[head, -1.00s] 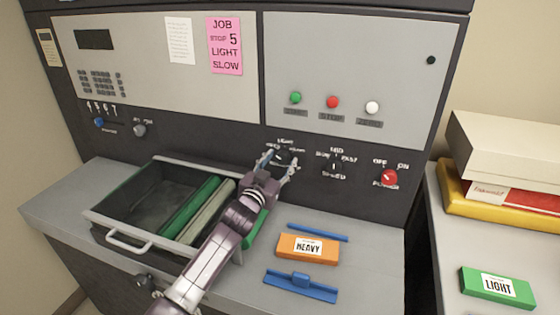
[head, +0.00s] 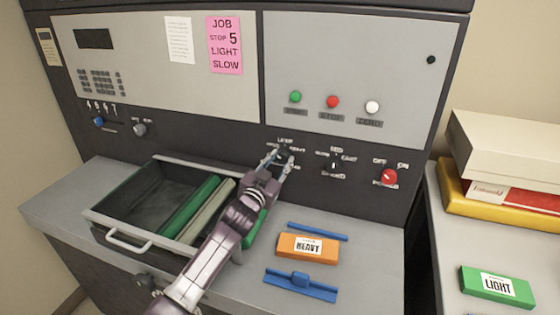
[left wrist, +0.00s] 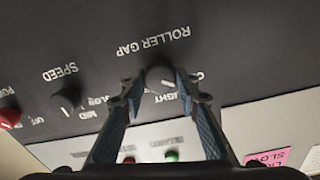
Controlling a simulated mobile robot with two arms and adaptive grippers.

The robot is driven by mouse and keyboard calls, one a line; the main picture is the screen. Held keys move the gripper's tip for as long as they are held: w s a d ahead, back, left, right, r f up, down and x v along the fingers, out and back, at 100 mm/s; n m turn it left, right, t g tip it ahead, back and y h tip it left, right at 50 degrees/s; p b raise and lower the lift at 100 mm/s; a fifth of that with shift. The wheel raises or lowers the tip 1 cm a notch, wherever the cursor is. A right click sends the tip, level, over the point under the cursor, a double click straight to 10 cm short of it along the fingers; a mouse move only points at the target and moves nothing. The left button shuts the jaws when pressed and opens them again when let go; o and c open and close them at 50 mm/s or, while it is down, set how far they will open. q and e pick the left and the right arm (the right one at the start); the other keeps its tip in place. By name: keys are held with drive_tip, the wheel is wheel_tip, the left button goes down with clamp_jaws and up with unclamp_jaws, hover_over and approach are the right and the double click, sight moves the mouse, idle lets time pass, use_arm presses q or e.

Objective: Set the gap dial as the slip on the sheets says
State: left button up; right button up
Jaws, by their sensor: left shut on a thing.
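The pink slip (head: 224,45) on the panel reads JOB, STOP 5, LIGHT, SLOW. The roller gap dial (left wrist: 160,76) is a dark round knob under the ROLLER GAP lettering, upside down in the left wrist view. LIGHT is lettered close beside it; its pointer setting is hard to make out. My left gripper (head: 279,160) is at the dial, its fingers (left wrist: 160,92) on either side and shut on it. In the head view the fingers mostly hide the dial. My right gripper is not in view.
The speed dial (head: 334,164) and red power knob (head: 389,177) sit to the right. Below, an open drawer (head: 128,233) holds green and grey bars. An orange HEAVY box (head: 324,256) and blue pieces lie on the ledge. A green LIGHT box (head: 478,290) lies on the right-hand table.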

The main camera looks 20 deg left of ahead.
use_arm(q)
drive_tip(key=m+p, duration=0.1)
drive_tip(key=m, duration=0.4)
drive_tip(key=shift+m, duration=0.4)
drive_tip(key=m+p, duration=0.1)
drive_tip(key=m, duration=0.4)
drive_tip(key=shift+d, duration=0.1)
drive_tip(key=m+p, duration=0.1)
drive_tip(key=m, duration=0.5)
drive_tip(key=shift+f+y, duration=0.1)
drive_tip(key=shift+y, duration=0.2)
drive_tip(key=m+p, duration=0.1)
drive_tip(key=m, duration=0.4)
drive_tip(key=shift+f+m, duration=0.1)
drive_tip(key=shift+m, duration=0.2)
